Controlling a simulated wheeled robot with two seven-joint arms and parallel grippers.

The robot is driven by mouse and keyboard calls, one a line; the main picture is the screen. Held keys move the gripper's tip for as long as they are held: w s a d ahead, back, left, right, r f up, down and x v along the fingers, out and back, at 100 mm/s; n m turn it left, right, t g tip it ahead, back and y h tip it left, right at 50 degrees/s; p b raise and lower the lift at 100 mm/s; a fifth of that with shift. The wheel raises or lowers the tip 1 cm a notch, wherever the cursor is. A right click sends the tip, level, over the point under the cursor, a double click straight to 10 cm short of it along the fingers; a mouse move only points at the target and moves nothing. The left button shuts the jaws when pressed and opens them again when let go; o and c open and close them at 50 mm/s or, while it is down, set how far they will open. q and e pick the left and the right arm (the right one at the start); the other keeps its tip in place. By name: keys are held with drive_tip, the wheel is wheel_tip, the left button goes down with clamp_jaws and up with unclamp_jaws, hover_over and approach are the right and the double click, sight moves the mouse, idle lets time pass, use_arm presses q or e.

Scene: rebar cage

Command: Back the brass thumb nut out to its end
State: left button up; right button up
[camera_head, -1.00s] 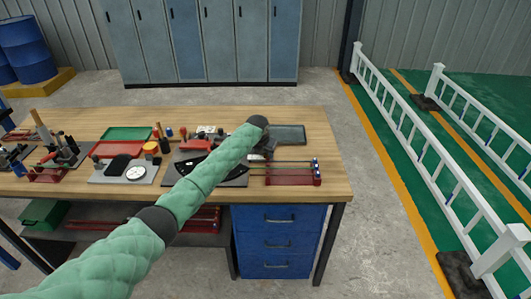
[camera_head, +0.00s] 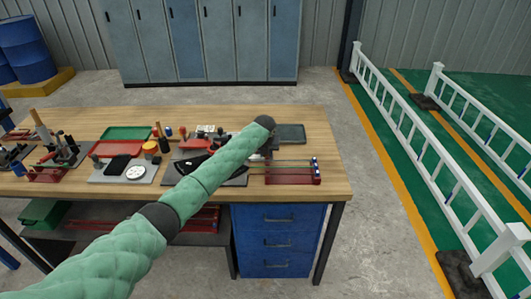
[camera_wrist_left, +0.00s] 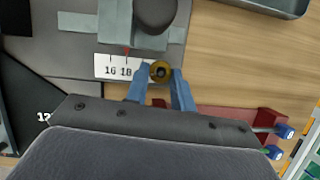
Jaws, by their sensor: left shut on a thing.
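My right gripper is not in view.
A grey plate (camera_wrist_left: 60,45) carries a grey block and a dark cylinder (camera_wrist_left: 155,12). A red rack (camera_head: 292,178) with rods stands close on the right. A dark tray (camera_head: 291,133) lies behind. A dial gauge (camera_head: 135,172) and a green tray (camera_head: 127,133) are further left.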

use_arm(q)
drive_tip(key=shift+d+r+n+y, duration=0.1)
drive_tip(key=shift+n+y, duration=0.3)
drive_tip(key=shift+n, duration=0.6)
drive_tip(key=shift+d+n+y, duration=0.1)
drive_tip(key=shift+n+y, duration=0.3)
drive_tip(key=shift+n, duration=0.5)
drive_tip(key=n, duration=0.1)
drive_tip(key=n+y, duration=0.1)
drive_tip(key=n, duration=0.1)
drive_tip(key=shift+w+d+n+g, duration=0.15)
drive_tip(key=shift+d+n+g, duration=0.05)
drive_tip(key=shift+n+g, duration=0.1)
drive_tip(key=n+y, duration=0.1)
drive_tip(key=n, duration=0.1)
drive_tip(key=shift+n+g, duration=0.4)
drive_tip(key=shift+w+n, duration=0.1)
drive_tip(key=shift+n, duration=0.5)
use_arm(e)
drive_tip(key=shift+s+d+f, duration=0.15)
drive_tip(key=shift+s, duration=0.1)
use_arm(q)
drive_tip(key=shift+y, duration=0.3)
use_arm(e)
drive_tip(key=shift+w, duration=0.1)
use_arm(q)
drive_tip(key=shift+n, duration=0.3)
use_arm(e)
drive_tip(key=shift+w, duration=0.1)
